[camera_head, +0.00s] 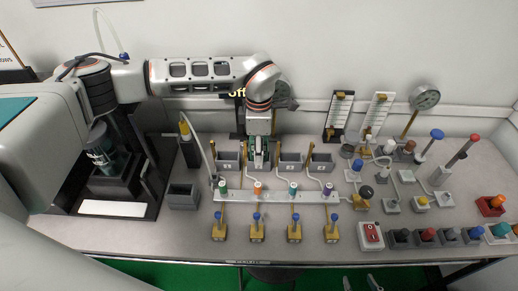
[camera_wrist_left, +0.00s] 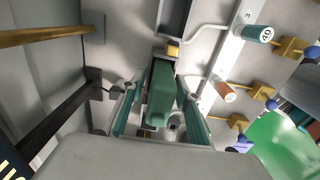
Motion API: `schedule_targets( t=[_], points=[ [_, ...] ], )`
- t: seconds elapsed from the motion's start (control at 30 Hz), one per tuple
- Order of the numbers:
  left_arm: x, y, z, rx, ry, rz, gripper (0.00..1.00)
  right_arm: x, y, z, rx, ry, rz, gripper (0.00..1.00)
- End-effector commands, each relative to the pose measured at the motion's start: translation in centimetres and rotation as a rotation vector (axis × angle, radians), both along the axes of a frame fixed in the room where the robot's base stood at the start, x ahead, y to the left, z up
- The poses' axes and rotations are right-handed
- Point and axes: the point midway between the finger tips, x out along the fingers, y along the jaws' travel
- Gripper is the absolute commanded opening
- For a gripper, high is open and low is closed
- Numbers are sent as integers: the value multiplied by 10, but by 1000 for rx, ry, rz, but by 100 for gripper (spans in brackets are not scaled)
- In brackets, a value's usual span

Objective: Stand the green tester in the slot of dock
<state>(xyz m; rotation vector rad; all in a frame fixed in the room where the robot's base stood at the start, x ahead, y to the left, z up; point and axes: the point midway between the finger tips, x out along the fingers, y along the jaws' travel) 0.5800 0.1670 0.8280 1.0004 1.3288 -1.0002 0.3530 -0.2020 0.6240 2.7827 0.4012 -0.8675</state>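The green tester (camera_wrist_left: 160,92) is a dark green block seen between the two teal-padded fingers of my left gripper (camera_wrist_left: 160,108) in the left wrist view. The tester's lower end is hidden. Two fingertips of my right gripper (camera_head: 360,284) show apart at the bottom edge in the head view.
A white rail (camera_head: 275,197) with coloured knobs runs in front of the docks, with brass blocks before it. A separate grey box (camera_head: 184,195) and a black stand (camera_head: 112,208) are at left. Gauges, switches and knobs crowd the right. Bare table lies along the front left.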

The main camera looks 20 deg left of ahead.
Motion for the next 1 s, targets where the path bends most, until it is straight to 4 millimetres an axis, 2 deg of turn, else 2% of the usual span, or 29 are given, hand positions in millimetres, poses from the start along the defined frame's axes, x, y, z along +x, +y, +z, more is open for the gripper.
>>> schedule_targets(
  t=[0.3, 0.43, 0.57, 0.8, 1.0],
  points=[
    [0, 0, 1, -1, -1, 0, 34, 1, 0, 1, 0, -1, 0, 40],
    [1, 0, 10, -1, -3, -1, 34, 1, 0, 2, 0, -3, 0, 40],
    [1, 0, 30, -1, -5, -1, 34, 2, 0, 4, 1, -5, 0, 40],
    [1, 0, 80, -1, -5, -1, 34, 2, 0, 6, 1, -7, 1, 40],
    [1, 0, 110, 0, -4, -1, 34, 3, 0, 6, 1, -8, 1, 40]
  ],
)
